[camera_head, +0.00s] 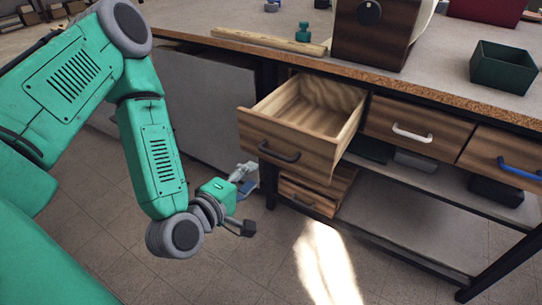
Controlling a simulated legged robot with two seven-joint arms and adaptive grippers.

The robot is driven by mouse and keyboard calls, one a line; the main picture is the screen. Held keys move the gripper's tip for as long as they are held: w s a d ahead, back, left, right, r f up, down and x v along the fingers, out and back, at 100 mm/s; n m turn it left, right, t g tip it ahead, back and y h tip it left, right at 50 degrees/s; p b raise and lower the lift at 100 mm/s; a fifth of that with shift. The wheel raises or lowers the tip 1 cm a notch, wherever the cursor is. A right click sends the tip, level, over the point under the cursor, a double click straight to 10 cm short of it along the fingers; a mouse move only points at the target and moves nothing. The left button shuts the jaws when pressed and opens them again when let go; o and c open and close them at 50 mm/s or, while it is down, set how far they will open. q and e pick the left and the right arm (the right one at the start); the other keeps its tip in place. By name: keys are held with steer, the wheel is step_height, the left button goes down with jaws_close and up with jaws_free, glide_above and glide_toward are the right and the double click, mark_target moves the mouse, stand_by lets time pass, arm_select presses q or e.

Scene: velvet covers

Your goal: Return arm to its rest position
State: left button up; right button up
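My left arm (155,150) is green with grey joints and reaches down from the left side of the head view. Its gripper (248,206) hangs in free air beside the workbench, left of and below the front of the pulled-out drawer. Its fingers look spread apart, with nothing seen between them. It looks apart from the drawer, though the depth gap is hard to judge. My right gripper is not in view.
The wooden drawer (287,150) stands open and looks empty. A lower drawer (309,196) also sticks out. Two upper drawers look shut. On the workbench (440,75) are a dark green bin (503,67), a wooden box (370,38) and a plank (268,39). The floor at lower left is clear.

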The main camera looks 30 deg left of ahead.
arm_select(q)
steer(key=s+d+f+m+g+h+p, duration=0.1)
steer(key=s+d+f+m+g, duration=0.2)
steer(key=s+f+m+g, duration=0.15)
steer(key=s+d+f+m+g+h, duration=0.2)
steer(key=s+f+m+g, duration=0.1)
steer(key=f+m, duration=0.25)
steer(key=s+a+f+m+g+y, duration=0.1)
steer(key=s+a+f+m+g, duration=0.1)
steer(key=s, duration=0.4)
steer(key=s+a+f+m+g+y+p, duration=0.1)
steer(key=s+f+m+g+y, duration=0.1)
steer(key=s+f+m+g, duration=0.3)
steer(key=shift+s+a+m, duration=0.4)
steer(key=shift+s+m, duration=0.4)
steer(key=shift+s, duration=0.15)
steer(key=shift+g, duration=0.25)
steer(key=shift+w, duration=0.1)
